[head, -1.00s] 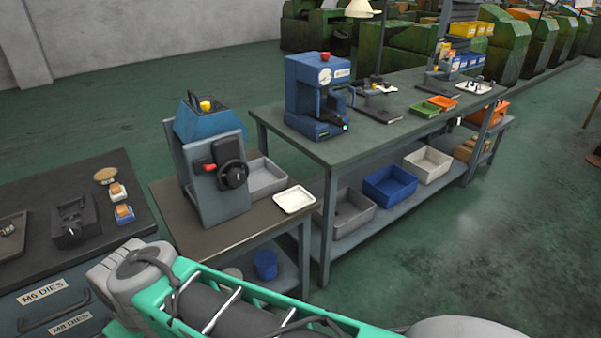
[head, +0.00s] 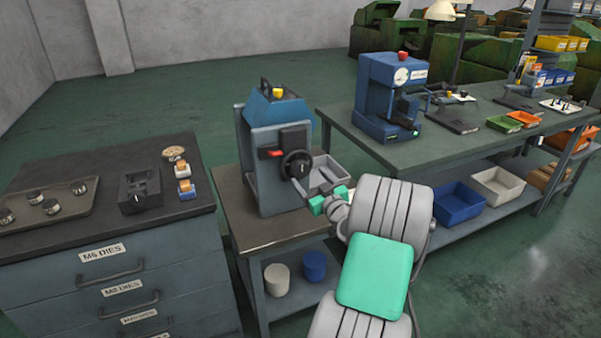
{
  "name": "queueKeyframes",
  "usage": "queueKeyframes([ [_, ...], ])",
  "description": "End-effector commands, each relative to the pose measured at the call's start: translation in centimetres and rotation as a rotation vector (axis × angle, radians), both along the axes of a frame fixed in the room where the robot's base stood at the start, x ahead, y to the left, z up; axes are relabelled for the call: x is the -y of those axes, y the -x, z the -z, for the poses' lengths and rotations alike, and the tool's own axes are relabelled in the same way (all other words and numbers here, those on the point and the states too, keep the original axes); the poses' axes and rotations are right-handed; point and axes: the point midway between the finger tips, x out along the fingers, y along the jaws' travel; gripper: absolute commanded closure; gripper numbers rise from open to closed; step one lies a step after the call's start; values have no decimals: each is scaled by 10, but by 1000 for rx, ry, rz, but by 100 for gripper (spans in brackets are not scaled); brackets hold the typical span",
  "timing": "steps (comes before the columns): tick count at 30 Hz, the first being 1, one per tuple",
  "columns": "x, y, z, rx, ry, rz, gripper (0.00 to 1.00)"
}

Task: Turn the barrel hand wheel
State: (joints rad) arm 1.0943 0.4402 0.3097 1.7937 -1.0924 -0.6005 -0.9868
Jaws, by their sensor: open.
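The black hand wheel (head: 297,165) sits on the front of a blue-grey bench machine (head: 262,185), which stands on a small table. A red-tipped lever (head: 272,153) is at the wheel's upper left. My gripper (head: 329,200) shows as small green and grey parts to the lower right of the wheel. It is open and appears apart from the wheel; the exact gap in depth cannot be told. My arm covers the right part of the small table.
A drawer cabinet (head: 118,275) with a tray (head: 75,190) and small fixtures stands at left. A long bench (head: 365,148) with a blue press (head: 388,100) is at right. Open floor lies behind.

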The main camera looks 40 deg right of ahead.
Motion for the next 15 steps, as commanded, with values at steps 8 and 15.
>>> queueKeyframes([
  [8,11,-52,-3,-2,0,-7,25],
  [15,16,-67,-1,-3,-1,-5,25],
])
